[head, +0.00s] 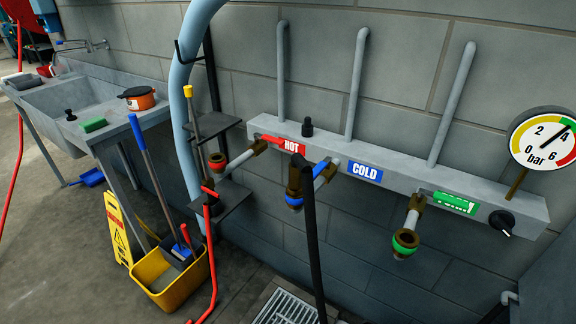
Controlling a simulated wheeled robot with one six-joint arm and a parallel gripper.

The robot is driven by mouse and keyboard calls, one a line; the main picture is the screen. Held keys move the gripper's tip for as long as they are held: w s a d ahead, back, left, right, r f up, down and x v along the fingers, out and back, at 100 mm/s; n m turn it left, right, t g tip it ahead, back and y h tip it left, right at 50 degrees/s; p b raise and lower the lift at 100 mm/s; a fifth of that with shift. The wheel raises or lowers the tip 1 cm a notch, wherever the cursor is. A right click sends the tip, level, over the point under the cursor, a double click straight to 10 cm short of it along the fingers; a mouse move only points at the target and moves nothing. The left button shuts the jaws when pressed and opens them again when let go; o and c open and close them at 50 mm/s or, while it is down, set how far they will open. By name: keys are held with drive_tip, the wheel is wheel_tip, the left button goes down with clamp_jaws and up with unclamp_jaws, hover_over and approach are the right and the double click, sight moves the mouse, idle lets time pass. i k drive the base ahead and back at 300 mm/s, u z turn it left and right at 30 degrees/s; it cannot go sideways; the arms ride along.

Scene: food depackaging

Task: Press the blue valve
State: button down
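The blue valve (322,171) shows as a small blue lever on the cold-water outlet of a grey wall manifold (400,170), left of the blue COLD label (364,172). Below and left of it is a brass coupling (294,183) with a blue ring. A black hose or pole (312,250) runs down from beside the coupling and hides part of the outlet. I cannot tell the lever's exact position. My gripper is not in view.
A red HOT label (291,146) and a green-labelled outlet (405,240) flank the valve. A pressure gauge (543,139) is at right. A yellow mop bucket (168,280), caution sign (118,235), red hose (211,255) and sink (75,100) are at left. A floor grate (285,307) lies below.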

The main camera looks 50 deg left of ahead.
sight(318, 169)
drive_tip(key=u, duration=0.65)
drive_tip(key=i, duration=0.25)
drive_tip(key=u, duration=1.05)
drive_tip(key=k, duration=1.25)
drive_tip(key=u, duration=0.7)
drive_tip(key=i, duration=1.75)
drive_tip(key=z, duration=0.55)
